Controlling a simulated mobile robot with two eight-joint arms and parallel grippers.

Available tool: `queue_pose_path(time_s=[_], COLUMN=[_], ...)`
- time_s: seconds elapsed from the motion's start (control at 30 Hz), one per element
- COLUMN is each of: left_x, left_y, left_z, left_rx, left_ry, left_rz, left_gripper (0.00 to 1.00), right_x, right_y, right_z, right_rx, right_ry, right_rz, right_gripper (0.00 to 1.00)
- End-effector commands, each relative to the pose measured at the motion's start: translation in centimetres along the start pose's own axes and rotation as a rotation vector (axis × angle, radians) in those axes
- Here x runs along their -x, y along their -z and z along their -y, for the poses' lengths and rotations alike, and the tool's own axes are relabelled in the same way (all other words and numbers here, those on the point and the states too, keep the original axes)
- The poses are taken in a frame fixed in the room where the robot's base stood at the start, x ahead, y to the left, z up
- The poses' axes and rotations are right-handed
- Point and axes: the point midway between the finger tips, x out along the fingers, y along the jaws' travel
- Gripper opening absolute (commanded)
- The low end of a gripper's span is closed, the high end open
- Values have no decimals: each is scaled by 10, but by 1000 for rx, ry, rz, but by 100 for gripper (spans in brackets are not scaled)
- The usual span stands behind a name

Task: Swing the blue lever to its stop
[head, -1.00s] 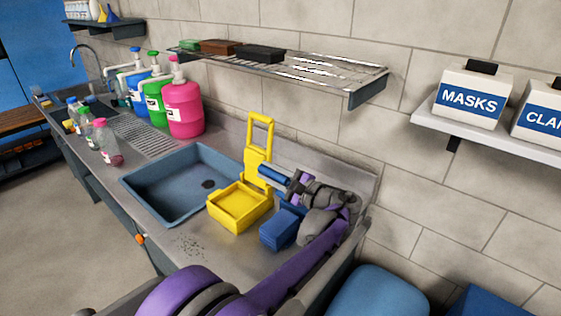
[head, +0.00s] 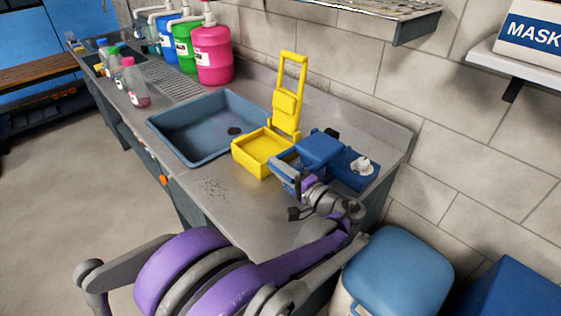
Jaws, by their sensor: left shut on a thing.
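A blue device (head: 345,173) stands on the counter to the right of the yellow bin. It has a raised blue block and a pale round part on its right side. My left gripper (head: 289,178) is at its near left side, shut on the blue lever (head: 282,169), which points toward the yellow bin's front corner. My gripper and wrist hide where the lever joins the device. My right gripper is not in view.
The yellow bin (head: 262,154) with its upright yellow handle stands close behind the lever, beside the blue sink (head: 205,128). A blue-lidded container (head: 397,270) stands below right.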

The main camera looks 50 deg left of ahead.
Motion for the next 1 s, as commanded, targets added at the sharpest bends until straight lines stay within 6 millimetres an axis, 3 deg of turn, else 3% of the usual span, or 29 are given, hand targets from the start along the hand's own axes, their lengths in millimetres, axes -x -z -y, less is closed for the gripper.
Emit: queue_pose_path(time_s=[0.2,0.7,0.73,0.87,1.0], left_x=[0,1,1,1,0], left_y=[-1,-2,-2,-2,-2], left_z=[-13,-17,-17,-16,-16], left_rx=[-4,-4,-4,-4,-4], left_ry=[0,-5,-6,-4,-3], left_rz=[0,0,0,0,0], left_gripper=[0,0,34,57,60], right_x=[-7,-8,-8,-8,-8], right_y=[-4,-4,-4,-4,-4], right_z=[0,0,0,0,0], right_rx=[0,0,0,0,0], right_ry=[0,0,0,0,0], right_rz=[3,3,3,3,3], right_gripper=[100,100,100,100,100])
